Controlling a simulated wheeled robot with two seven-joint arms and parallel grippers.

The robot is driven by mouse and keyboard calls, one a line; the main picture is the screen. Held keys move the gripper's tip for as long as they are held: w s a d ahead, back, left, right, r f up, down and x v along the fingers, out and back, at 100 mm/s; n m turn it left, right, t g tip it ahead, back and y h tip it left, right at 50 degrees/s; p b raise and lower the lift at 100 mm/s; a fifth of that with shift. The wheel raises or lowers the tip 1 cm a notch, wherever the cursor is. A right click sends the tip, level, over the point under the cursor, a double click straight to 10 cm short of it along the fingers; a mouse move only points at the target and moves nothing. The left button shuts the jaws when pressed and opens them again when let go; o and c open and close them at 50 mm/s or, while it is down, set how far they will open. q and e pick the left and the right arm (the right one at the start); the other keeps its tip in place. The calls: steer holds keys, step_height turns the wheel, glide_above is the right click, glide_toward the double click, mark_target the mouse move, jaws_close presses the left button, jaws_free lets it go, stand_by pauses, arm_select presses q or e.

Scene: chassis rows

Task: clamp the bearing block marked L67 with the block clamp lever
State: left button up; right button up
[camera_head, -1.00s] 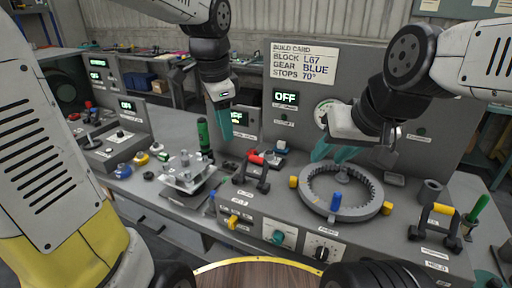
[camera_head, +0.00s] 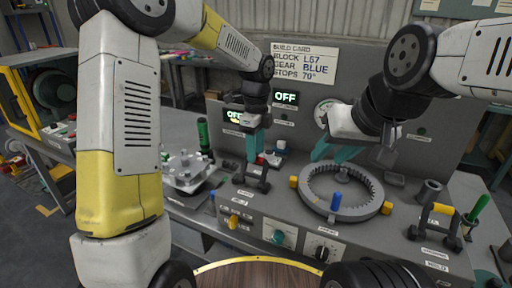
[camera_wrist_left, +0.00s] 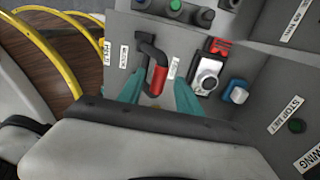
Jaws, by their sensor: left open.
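The lever with a red grip (camera_wrist_left: 157,80) and a bent black arm stands between the two open teal fingers of my left gripper (camera_wrist_left: 158,100) in the left wrist view. I cannot tell whether the fingers touch it. In the head view my left gripper (camera_head: 253,150) is low over the panel, hiding most of the red grip. Beside the lever is a silver block-like part (camera_wrist_left: 208,74) with a round face; no L67 mark is readable on it. The build card (camera_head: 303,62) reads block L67. My right gripper (camera_head: 337,150) is open above the ring gear (camera_head: 311,202).
The grey ring gear has yellow and blue stops. A black bracket (camera_head: 246,179) stands in front of my left gripper. A metal plate fixture (camera_head: 187,175) is to the left, a yellow-topped handle (camera_head: 441,210) to the right. The display (camera_head: 286,97) reads OFF.

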arm_select(q)
steer(key=shift+f, duration=0.75)
jaws_close()
stand_by(0.9)
